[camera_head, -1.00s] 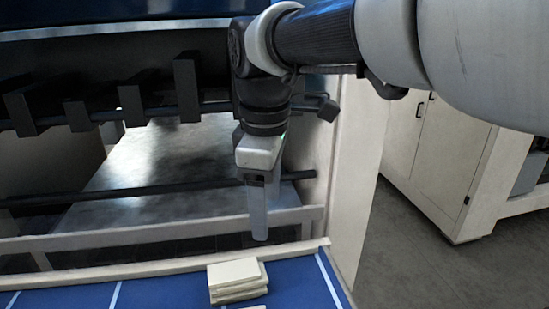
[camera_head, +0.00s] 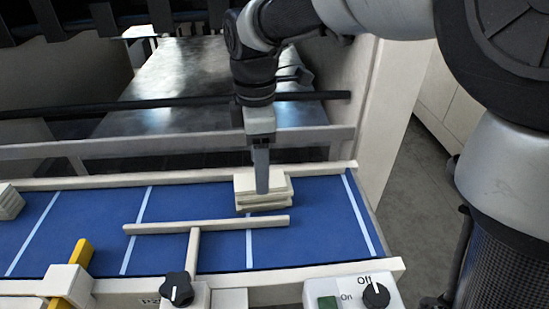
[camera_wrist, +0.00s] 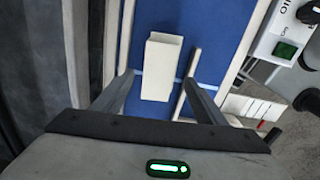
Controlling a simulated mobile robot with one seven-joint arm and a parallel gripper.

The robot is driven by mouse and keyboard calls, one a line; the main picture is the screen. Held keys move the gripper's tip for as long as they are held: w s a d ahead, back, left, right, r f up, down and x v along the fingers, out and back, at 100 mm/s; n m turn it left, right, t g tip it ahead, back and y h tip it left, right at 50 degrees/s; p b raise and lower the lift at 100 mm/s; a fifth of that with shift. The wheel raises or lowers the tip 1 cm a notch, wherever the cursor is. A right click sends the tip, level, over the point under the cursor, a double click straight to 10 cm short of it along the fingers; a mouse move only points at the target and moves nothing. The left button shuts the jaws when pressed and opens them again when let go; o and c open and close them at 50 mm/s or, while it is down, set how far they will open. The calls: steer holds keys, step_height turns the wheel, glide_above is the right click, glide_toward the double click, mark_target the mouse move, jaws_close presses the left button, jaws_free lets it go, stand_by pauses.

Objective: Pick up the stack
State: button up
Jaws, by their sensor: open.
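The stack (camera_head: 281,187) is several cream, flat rectangular pieces lying on the blue belt near its far edge. My gripper (camera_head: 262,190) points down over it in the head view, and a finger covers part of the stack. In the wrist view the stack (camera_wrist: 162,62) shows between the two spread fingers of my gripper (camera_wrist: 158,76). The fingers are open with room on both sides, and nothing is held. The exact height of the fingertips above the stack is hard to tell.
A cream T-shaped bar (camera_head: 207,227) lies across the belt in front of the stack. Another stack (camera_head: 10,202) is at the far left. A control box (camera_head: 352,293) with a knob stands at the front right. A raised rail (camera_head: 170,180) runs along the belt's back edge.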

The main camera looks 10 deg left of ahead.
mark_target(248, 200)
steer(key=f, duration=0.5)
steer(key=shift+d+f+b, duration=0.25)
steer(key=shift+f+b, duration=0.05)
steer(key=shift+f, duration=0.05)
steer(key=c, duration=1.1)
steer(key=shift+c, duration=0.2)
steer(key=shift+r, duration=0.1)
